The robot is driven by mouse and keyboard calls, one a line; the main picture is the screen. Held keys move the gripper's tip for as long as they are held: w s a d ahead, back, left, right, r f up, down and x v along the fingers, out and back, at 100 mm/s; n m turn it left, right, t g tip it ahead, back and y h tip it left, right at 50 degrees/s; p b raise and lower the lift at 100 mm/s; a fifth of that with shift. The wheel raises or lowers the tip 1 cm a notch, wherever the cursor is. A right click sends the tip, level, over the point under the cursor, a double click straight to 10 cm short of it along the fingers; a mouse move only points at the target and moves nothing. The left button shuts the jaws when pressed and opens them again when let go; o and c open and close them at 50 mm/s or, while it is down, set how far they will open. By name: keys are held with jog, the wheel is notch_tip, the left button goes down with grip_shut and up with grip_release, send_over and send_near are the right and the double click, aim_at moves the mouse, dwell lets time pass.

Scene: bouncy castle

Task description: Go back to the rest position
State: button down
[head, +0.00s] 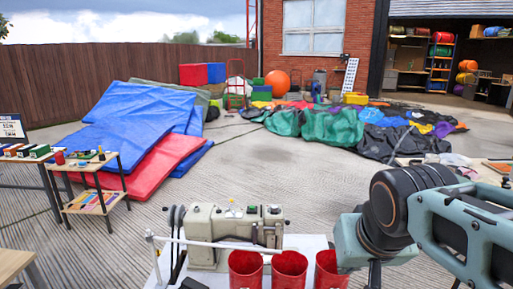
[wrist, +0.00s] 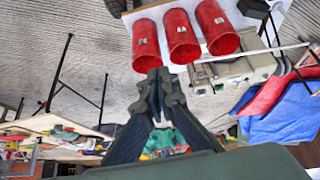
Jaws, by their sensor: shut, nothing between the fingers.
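My gripper (wrist: 158,76) shows in the wrist view with its fingertips together and nothing between them. The fingertips appear just below the rims of three red containers in that picture, and I cannot tell how far apart they are in depth. My arm (head: 440,225) reaches in from the right of the head view. My gripper's fingers are not visible there. The red containers, left (head: 245,270), middle (head: 289,270) and right (head: 331,272), stand in a row on a white table (head: 310,242), near the arm's end.
A beige sewing machine (head: 232,222) stands behind the containers, with a white rod (head: 205,243) running in front of it. A small wooden cart (head: 92,190) stands at left. Blue mats (head: 135,140) lie behind. Open concrete lies beyond the table.

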jog(key=s+a+f, duration=0.2)
jog(key=s, duration=0.6)
notch_tip(320, 180, up, 24)
jog(key=p, duration=2.4)
jog(key=shift+w+g+y, duration=0.3)
